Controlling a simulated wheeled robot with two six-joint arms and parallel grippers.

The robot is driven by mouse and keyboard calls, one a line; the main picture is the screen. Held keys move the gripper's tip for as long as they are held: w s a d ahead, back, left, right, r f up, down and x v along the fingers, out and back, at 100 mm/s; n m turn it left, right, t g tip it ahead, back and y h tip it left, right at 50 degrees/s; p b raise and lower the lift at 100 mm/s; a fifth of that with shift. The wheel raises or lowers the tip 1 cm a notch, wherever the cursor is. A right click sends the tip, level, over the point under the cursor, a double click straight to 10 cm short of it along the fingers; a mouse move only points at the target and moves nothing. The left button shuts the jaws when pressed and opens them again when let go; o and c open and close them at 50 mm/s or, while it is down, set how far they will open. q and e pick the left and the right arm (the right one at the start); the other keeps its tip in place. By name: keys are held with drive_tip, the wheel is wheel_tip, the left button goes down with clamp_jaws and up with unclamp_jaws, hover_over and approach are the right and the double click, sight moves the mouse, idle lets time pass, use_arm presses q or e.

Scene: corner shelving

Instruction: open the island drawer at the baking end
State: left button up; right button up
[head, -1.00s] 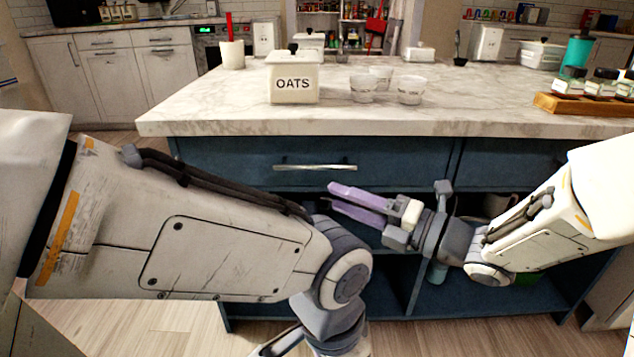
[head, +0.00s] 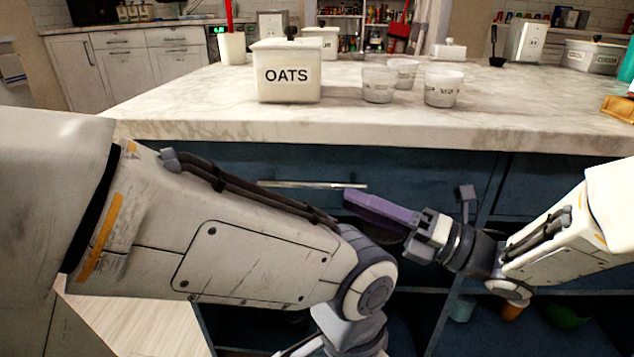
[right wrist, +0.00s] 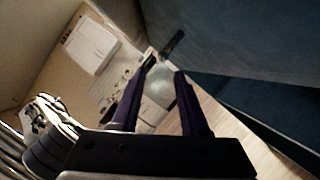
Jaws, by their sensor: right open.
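The island drawer (head: 230,167) has a dark blue front under the marble top, below the OATS canister. It looks shut, its front flush with the cabinet. Its silver bar handle (head: 312,184) runs level across it. My right gripper (head: 347,203) is open and empty, its purple fingers pointing left just below and in front of the handle's right end. In the right wrist view the open fingers (right wrist: 166,72) are apart, with a dark bar (right wrist: 172,43) beyond the tips that may be the handle. My left arm crosses the drawer's lower left; its gripper is out of view.
On the marble top (head: 200,115) stand the OATS canister (head: 287,75) and several small cups (head: 443,88). A second blue drawer front (head: 560,185) is to the right. Open shelves (head: 400,310) lie below, holding a green bowl (head: 567,313).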

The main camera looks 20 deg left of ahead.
sight(312, 185)
drive_tip(key=b+x, duration=0.1)
drive_tip(key=x, duration=0.7)
drive_tip(key=shift+a+b, duration=0.15)
drive_tip(key=shift+b, duration=0.15)
clamp_jaws()
idle(1.0)
